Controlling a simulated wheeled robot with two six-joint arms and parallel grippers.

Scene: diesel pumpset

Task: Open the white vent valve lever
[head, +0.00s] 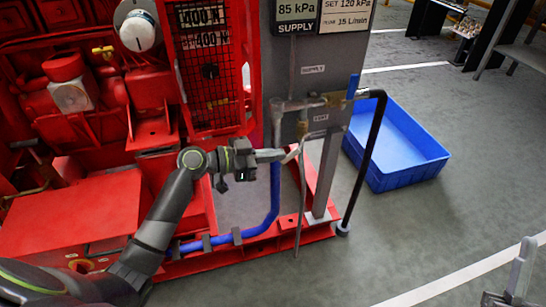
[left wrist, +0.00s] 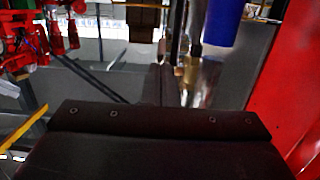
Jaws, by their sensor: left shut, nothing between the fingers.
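My left gripper (head: 284,155) reaches in from the left to the grey panel post, below the small label that seems to read VENT (head: 321,117). Its fingers are shut with nothing between them. A pale, slanted piece that looks like the white vent valve lever (head: 293,153) shows right at the fingertips; I cannot tell whether they touch. In the left wrist view the shut fingers (left wrist: 158,84) point at a blurred brass fitting (left wrist: 190,72) and pale pipework. My right gripper (head: 521,267) shows only partly at the lower right, and its opening is unclear.
The red pumpset (head: 80,205) fills the left side. A blue pipe (head: 275,190) and a black hose (head: 370,160) run down beside the grey post (head: 326,170). A blue crate (head: 408,178) stands on the floor to the right. Open floor lies in front.

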